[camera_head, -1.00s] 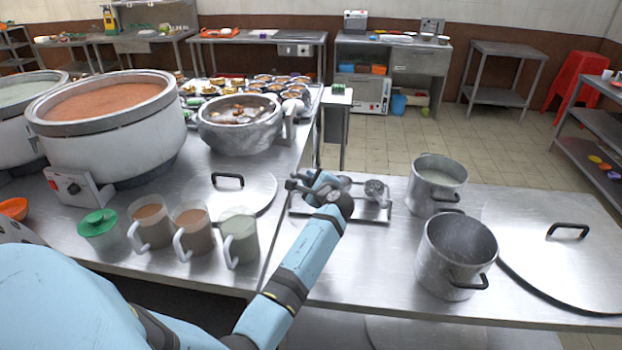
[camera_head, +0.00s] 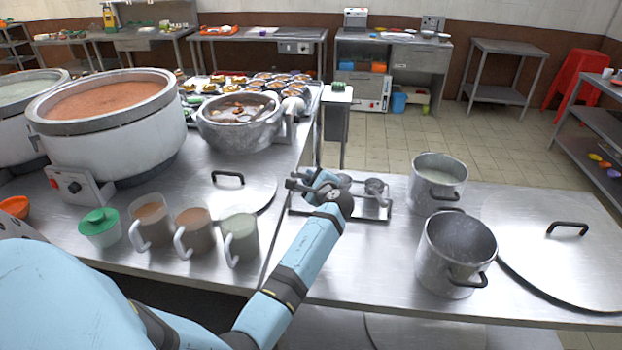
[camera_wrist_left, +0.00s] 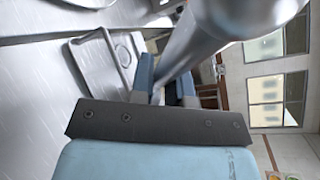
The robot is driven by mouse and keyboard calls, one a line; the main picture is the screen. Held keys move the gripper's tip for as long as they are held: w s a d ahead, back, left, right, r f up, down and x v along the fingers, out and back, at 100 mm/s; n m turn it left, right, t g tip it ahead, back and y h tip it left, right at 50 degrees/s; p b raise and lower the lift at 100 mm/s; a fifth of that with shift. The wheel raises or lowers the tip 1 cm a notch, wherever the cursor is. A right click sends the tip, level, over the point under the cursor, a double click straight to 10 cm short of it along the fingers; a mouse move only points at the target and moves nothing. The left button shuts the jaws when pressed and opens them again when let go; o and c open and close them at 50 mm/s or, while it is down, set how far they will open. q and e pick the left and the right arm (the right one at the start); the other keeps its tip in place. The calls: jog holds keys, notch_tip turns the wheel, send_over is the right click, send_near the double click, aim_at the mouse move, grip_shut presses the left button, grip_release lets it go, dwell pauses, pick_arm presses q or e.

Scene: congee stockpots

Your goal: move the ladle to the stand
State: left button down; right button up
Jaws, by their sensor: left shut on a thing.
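My left gripper (camera_head: 322,182) is over the left part of the metal stand (camera_head: 372,213), a low tray with raised rims on the right-hand table. In the left wrist view its fingers (camera_wrist_left: 166,84) are shut on the shiny metal ladle (camera_wrist_left: 205,35), which runs from between them to the top right. The stand also shows in the left wrist view (camera_wrist_left: 98,62). I cannot tell whether the ladle touches it. My right gripper is not in view.
Two metal pots (camera_head: 437,182) (camera_head: 456,255) stand right of the stand, near a large flat lid (camera_head: 560,255). Another lid (camera_head: 232,195) lies to the left, with several filled jugs (camera_head: 240,238) in front. A wide pot (camera_head: 240,125) stands behind.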

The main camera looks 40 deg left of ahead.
pick_arm(q)
jog(key=shift+f, duration=0.25)
jog(key=c, duration=1)
grip_release()
jog(key=shift+d, duration=0.15)
jog(key=v, duration=0.7)
jog(key=shift+s+r+b, duration=0.1)
jog(key=shift+b, duration=0.25)
jog(key=shift+d, duration=0.15)
